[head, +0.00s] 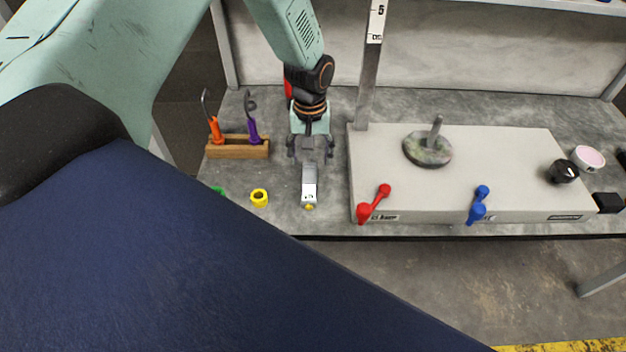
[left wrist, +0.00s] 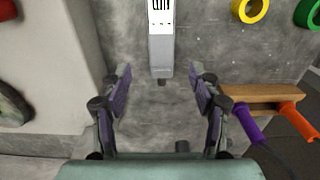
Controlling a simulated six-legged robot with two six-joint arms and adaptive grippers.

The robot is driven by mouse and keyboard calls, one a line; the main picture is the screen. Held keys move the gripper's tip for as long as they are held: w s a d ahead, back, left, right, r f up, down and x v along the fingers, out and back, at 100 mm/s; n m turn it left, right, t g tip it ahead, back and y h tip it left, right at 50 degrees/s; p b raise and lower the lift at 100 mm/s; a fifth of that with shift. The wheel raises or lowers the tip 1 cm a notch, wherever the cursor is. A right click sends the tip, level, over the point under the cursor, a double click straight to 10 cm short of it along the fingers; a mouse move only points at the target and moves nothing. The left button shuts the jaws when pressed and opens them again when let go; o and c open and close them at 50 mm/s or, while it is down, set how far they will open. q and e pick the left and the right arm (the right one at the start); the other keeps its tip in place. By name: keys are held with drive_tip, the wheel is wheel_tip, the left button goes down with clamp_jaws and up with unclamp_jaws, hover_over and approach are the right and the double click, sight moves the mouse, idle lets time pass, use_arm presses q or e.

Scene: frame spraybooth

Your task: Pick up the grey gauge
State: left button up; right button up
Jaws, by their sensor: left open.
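The grey gauge (head: 309,180) lies on the grey bench near its front edge, with a white marked face and a small yellow tip. It also shows in the left wrist view (left wrist: 161,55), at the top middle, where its upper end is cut off by the frame. My left gripper (head: 311,152) is open above the bench, at the gauge's far end. In the left wrist view the gripper's two fingers (left wrist: 160,82) stand apart, one to each side of the gauge's near end, with nothing held. My right gripper is not in view.
A pale box (head: 490,160) with red and blue levers stands close right of the gauge. A wooden rack (head: 236,152) with orange- and purple-handled tools is to the left. A yellow ring (head: 259,198) lies left of the gauge. A metal post (head: 368,85) rises behind.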

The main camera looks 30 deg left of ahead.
sight(310, 177)
use_arm(q)
drive_tip(key=shift+s+f+b, duration=0.3)
drive_tip(key=shift+f, duration=0.55)
wheel_tip(310, 177, down, 4)
drive_tip(key=shift+a+f+b, duration=0.1)
drive_tip(key=shift+f+b, duration=0.1)
drive_tip(key=shift+b, duration=0.85)
drive_tip(key=shift+f, duration=0.4)
drive_tip(key=shift+w, duration=0.15)
drive_tip(key=c, duration=0.5)
clamp_jaws()
